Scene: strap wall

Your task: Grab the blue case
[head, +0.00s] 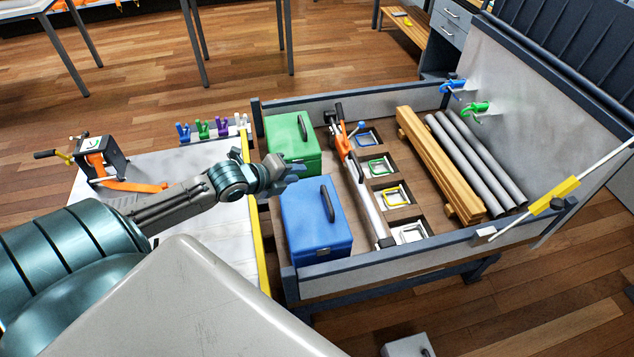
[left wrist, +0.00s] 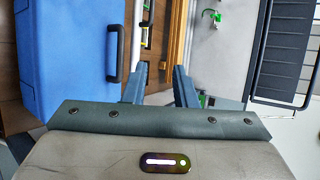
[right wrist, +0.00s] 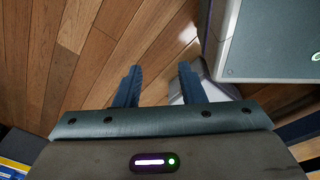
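The blue case (head: 314,222) is a box with a dark handle on its lid. It stands in the near left corner of the walled tray, in front of the green case (head: 291,143). In the left wrist view the blue case (left wrist: 66,52) fills the upper left, with its handle (left wrist: 114,53) just left of the fingers. My left gripper (head: 292,168) is above the cases, near the blue case's far edge; its fingers (left wrist: 159,88) are apart with nothing between them. My right gripper (right wrist: 158,85) is open and empty over the wood floor; it does not show in the head view.
The tray (head: 375,265) also holds an orange and silver ratchet bar (head: 360,185), wooden beams (head: 440,165) and grey pipes (head: 475,160). A white table (head: 190,160) with colored hooks stands at left. A yellow-marked rod (head: 555,195) crosses the tray's right corner.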

